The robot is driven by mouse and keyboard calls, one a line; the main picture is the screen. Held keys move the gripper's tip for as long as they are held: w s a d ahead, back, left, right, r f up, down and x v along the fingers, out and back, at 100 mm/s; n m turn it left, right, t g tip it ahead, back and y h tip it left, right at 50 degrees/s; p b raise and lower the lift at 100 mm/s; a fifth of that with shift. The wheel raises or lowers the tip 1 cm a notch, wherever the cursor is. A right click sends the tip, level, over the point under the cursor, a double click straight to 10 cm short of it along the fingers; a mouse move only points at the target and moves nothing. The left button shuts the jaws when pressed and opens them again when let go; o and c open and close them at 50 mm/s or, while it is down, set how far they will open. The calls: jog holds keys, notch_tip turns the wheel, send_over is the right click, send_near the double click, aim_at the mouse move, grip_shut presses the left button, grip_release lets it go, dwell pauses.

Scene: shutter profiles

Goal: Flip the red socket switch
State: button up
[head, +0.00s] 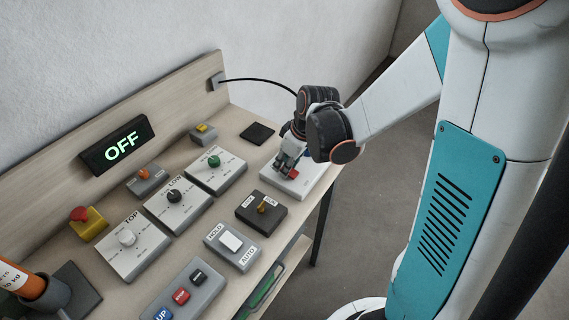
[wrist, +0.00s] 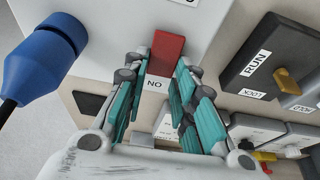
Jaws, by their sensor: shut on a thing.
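The red switch (wrist: 166,54) is a rectangular rocker on the white socket box (head: 308,178), with a label reading "NO" (wrist: 154,85) beside it in the wrist view. In the head view the red switch (head: 292,175) shows at my fingertips, partly hidden. My gripper (head: 285,166) is over the box at the table's right end. In the wrist view my gripper (wrist: 163,72) has its teal-padded fingers on both sides of the switch, shut on it.
A blue plug (wrist: 45,55) with a black cable is on the socket box, close to my fingers. A RUN/LOCK key box (head: 262,212) and grey dial boxes (head: 216,170) stand nearby. A sign (head: 117,145) reads "OFF". A black pad (head: 257,133) lies behind.

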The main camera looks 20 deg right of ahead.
dwell(0.3)
jog(key=o, duration=1.1)
jog(key=shift+c, duration=0.2)
jog(key=v, duration=1.2)
jog(key=shift+s+d, duration=0.15)
jog(key=shift+s, duration=0.2)
